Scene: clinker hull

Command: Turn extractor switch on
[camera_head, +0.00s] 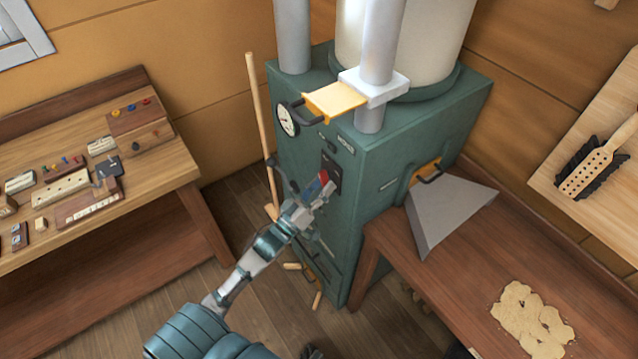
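The extractor is a green cabinet (385,215) with a white drum and pipes on top. On its front face is a dark switch plate (332,168), partly covered by my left gripper (318,190). My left arm reaches up from the bottom, and the gripper is right in front of the plate. A small red and blue part shows at the gripper's tip; I cannot tell whether it belongs to the switch. The switch position, any contact and the finger opening are unclear. My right gripper is not in view.
A round gauge (287,120) and a yellow slide plate (335,101) are above the switch. A wooden pole (262,130) leans left of the cabinet. A grey hood (447,208) stands on the right bench (440,275). A left bench (150,185) holds small tools.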

